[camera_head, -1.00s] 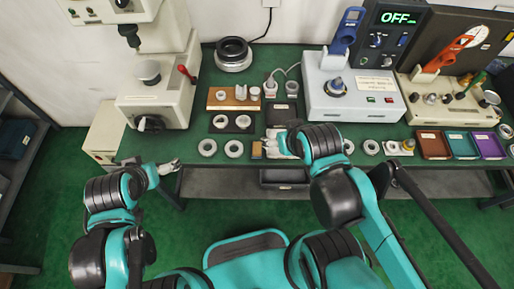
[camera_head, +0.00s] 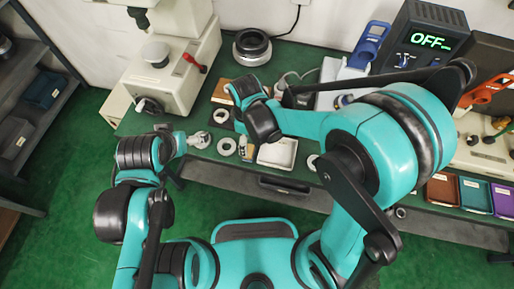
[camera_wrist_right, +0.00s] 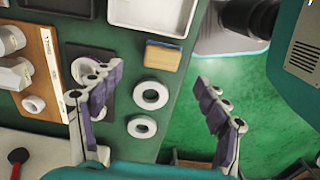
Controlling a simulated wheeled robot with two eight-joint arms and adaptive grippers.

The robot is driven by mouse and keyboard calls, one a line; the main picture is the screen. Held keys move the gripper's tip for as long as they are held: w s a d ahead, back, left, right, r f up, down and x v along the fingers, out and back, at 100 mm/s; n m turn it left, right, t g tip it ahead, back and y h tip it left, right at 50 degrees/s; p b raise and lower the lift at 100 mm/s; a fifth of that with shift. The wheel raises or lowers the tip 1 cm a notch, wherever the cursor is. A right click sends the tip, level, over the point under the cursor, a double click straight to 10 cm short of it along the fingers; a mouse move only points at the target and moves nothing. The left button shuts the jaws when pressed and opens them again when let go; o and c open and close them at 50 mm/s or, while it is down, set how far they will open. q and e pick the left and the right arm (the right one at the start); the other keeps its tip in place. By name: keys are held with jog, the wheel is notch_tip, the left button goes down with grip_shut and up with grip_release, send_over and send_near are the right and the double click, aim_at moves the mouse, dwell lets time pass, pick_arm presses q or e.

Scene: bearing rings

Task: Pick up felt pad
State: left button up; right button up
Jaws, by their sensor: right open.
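A small block with a tan face and a blue layer along one edge, which looks like the felt pad (camera_wrist_right: 163,56), lies flat on the green bench top in the right wrist view. My right gripper (camera_wrist_right: 160,78) is open and empty, its fingers spread, with the pad beyond and between the fingertips.
Two pale rings (camera_wrist_right: 151,95) (camera_wrist_right: 142,127) lie between the right fingers. A dark mat (camera_wrist_right: 99,52) with rings and a wooden board (camera_wrist_right: 48,70) are to the left. A white tray (camera_head: 278,153) stands beside the pad. The bench edge is close.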

aim_at(249, 150)
notch_tip(249, 150, down, 3)
jog(key=shift+s+a+r+b, duration=0.1)
jog(key=shift+b, duration=0.45)
notch_tip(249, 150, down, 4)
jog(key=shift+s+f+b, duration=0.1)
jog(key=shift+f+b, duration=0.1)
jog(key=shift+b, duration=0.9)
jog(key=shift+f, duration=0.45)
jog(key=shift+r, duration=0.1)
jog(key=shift+c, duration=0.6)
jog(key=c, duration=1.2)
